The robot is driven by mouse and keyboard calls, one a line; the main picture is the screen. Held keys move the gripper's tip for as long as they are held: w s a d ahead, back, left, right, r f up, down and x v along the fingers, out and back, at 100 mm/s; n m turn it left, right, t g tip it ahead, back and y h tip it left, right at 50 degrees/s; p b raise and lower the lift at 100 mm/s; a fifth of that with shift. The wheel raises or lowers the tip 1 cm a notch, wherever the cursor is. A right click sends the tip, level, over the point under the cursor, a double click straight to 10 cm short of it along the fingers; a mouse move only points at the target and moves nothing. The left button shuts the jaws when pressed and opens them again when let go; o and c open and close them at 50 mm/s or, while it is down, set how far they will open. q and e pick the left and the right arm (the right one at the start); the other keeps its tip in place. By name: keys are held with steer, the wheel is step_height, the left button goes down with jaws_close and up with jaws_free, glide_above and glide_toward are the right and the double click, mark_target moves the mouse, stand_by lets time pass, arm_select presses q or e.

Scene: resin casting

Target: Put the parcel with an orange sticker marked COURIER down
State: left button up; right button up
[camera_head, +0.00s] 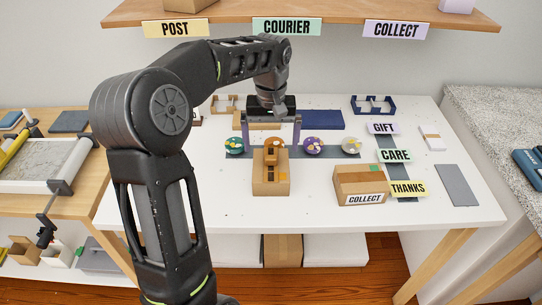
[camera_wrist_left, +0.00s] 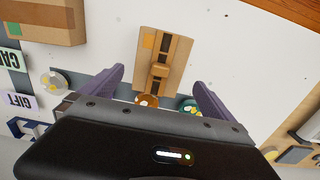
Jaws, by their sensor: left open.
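A brown cardboard parcel (camera_head: 270,187) stands on the white table near the middle. My right gripper is not in view.
A parcel marked COLLECT (camera_head: 360,187) stands to the right. Round ornaments, green (camera_head: 234,146), purple (camera_head: 313,146) and pale (camera_head: 351,146), stand nearby. Signs GIFT, CARE and THANKS (camera_head: 408,188) are at right. A shelf (camera_head: 230,13) hangs above with a COURIER sign (camera_head: 287,27). The table's front is clear.

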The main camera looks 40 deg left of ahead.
arm_select(q)
steer(key=shift+r, duration=1.1)
